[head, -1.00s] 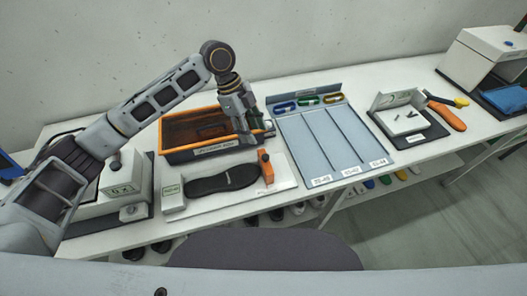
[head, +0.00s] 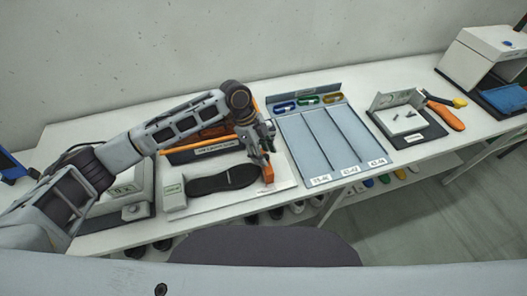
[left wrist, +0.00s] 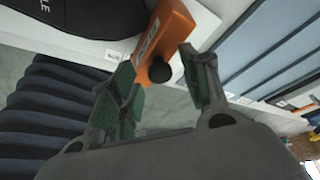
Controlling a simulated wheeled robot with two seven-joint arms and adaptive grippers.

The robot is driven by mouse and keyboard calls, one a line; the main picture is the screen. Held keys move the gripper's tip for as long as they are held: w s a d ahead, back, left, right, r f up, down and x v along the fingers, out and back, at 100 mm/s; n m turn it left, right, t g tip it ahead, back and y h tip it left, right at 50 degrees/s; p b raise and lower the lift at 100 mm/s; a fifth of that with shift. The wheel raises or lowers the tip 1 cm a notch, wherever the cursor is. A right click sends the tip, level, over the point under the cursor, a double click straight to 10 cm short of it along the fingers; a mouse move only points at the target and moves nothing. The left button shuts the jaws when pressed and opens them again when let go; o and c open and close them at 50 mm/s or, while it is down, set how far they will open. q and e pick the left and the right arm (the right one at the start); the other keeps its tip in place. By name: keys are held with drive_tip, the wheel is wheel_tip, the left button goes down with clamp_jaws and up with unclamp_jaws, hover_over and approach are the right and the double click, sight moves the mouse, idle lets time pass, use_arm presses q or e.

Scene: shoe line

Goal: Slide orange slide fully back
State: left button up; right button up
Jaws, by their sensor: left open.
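The orange slide (head: 267,173) sits at the right end of the white measuring board (head: 235,203), just right of the black insole (head: 222,179). My left gripper (head: 265,155) is over the slide and partly hides it from the head. In the left wrist view the orange slide (left wrist: 172,28), with a label and a dark round knob, reaches between the fingers of my open left gripper (left wrist: 158,75). I cannot tell if a finger touches it. The insole also shows at the upper left of the wrist view (left wrist: 85,15). My right gripper is not in view.
An orange-rimmed dark bin (head: 183,156) stands behind the board, partly hidden by my arm. A grey sorting tray (head: 322,137) with three lanes lies close to the right. A small fixture (head: 408,120) and an orange-handled tool (head: 446,117) are farther right.

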use_arm(q)
clamp_jaws()
idle(0.3)
drive_tip(key=shift+d, duration=0.1)
drive_tip(key=w+d, duration=0.2)
drive_tip(key=d, duration=0.4)
drive_tip(key=shift+d, duration=0.2)
idle(0.3)
drive_tip(key=shift+w+r, duration=0.1)
drive_tip(key=shift+r, duration=0.05)
